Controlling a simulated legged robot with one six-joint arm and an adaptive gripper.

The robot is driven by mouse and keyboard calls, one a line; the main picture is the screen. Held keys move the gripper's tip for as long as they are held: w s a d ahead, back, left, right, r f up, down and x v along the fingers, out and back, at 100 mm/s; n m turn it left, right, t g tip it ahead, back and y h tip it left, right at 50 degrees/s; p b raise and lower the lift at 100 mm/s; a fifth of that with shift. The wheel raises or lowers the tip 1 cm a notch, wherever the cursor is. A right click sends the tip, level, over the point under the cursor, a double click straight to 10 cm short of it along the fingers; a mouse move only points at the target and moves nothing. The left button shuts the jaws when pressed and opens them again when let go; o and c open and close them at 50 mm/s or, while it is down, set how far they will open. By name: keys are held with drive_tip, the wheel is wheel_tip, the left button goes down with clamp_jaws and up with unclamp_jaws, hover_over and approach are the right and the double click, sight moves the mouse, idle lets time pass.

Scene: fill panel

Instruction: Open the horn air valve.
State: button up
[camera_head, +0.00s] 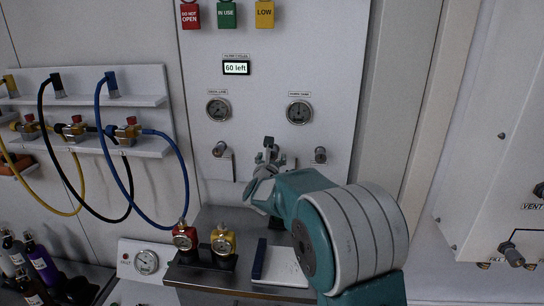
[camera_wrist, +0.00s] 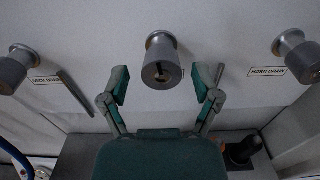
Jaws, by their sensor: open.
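My gripper (camera_wrist: 160,95) is open. In the wrist view its two fingers stand apart, one to each side and just below a round grey metal valve knob (camera_wrist: 161,65). The fingers do not appear to touch it, and nothing is between them. No label shows for this knob. Another knob (camera_wrist: 11,68) at the left has a label that seems to read DECK DRAIN. A third knob (camera_wrist: 298,58) at the right is labelled HORN DRAIN. In the head view my gripper (camera_head: 266,160) is in front of the white panel, between the left knob (camera_head: 219,149) and right knob (camera_head: 320,155), largely covering the middle one.
Two round gauges (camera_head: 218,110) (camera_head: 298,112) and a display reading 60 left (camera_head: 236,67) are above. A metal shelf (camera_head: 215,215) below holds red (camera_head: 184,238) and yellow (camera_head: 223,241) fittings and a notepad (camera_head: 285,264). Hoses (camera_head: 100,125) hang left. Another panel (camera_head: 500,130) is right.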

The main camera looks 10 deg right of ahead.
drive_tip(key=shift+w+d, duration=0.2)
drive_tip(key=shift+w, duration=0.4)
clamp_jaws()
